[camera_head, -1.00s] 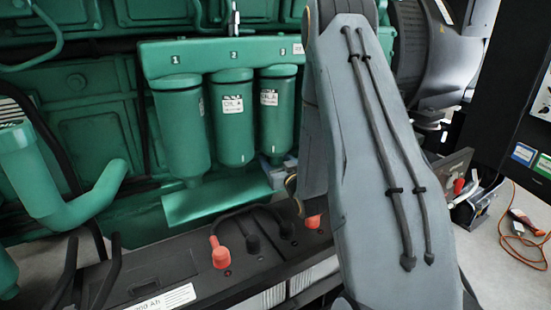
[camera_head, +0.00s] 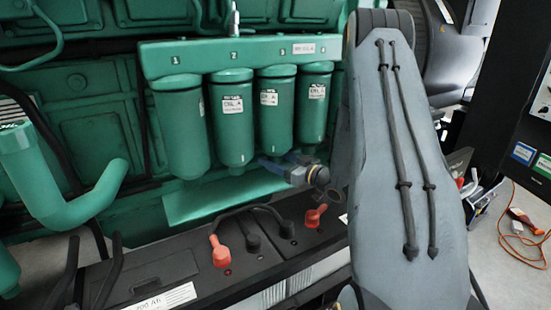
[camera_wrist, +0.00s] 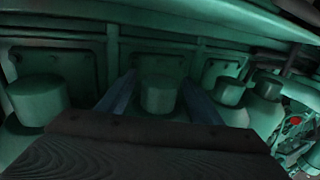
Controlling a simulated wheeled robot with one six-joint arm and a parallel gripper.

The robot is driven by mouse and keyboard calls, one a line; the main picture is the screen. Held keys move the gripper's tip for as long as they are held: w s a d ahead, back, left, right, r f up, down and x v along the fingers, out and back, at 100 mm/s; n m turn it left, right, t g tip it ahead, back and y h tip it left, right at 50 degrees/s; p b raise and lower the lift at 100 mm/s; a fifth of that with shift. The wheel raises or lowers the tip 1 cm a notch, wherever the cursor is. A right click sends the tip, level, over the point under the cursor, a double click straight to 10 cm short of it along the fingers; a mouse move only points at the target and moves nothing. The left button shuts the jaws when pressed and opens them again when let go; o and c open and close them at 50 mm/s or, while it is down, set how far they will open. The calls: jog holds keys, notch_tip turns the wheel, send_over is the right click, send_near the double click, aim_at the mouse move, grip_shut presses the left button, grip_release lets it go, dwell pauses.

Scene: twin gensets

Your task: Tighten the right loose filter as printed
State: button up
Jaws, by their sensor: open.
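A row of green canister filters hangs from a green header (camera_head: 160,60) in the head view. Filter 1 (camera_head: 181,130) is at the left, then filter 2 (camera_head: 232,130), filter 3 (camera_head: 275,120) and filter 4 (camera_head: 313,110). Filters 2, 3 and 4 show white labels, too small to read fully. I cannot tell which filters are loose. My gripper (camera_head: 285,166) is low beneath filters 3 and 4, partly blurred into the engine. In the wrist view my gripper (camera_wrist: 160,80) is open, with a green cylinder (camera_wrist: 158,97) showing between its two fingers; contact is unclear.
A black battery (camera_head: 150,270) with red terminal caps (camera_head: 220,253) lies below the filters. A green elbow pipe (camera_head: 65,205) stands at left. A dark cabinet (camera_head: 520,90) and an orange cable (camera_head: 510,240) are at right. Other green cylinders (camera_wrist: 40,98) flank the fingers closely.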

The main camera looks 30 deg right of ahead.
jog(key=shift+a+m+t+h, duration=0.1)
jog(key=shift+m+t+h, duration=0.25)
jog(key=shift+m+h, duration=0.75)
jog(key=shift+a+m+t+h, duration=0.1)
jog(key=shift+m+t+h, duration=0.4)
jog(key=shift+h, duration=1)
jog(key=m+h, duration=0.3)
jog(key=h, duration=0.1)
jog(key=shift+g, duration=0.25)
jog(key=shift+d+r+m+g+h+b, duration=0.1)
jog(key=shift+m+g+h+b, duration=0.1)
jog(key=shift+m+h, duration=0.55)
jog(key=shift+r+m+g+h+b, duration=0.1)
jog(key=shift+m+g+h, duration=0.2)
jog(key=shift+h, duration=0.85)
grip_shut()
jog(key=shift+d, duration=0.1)
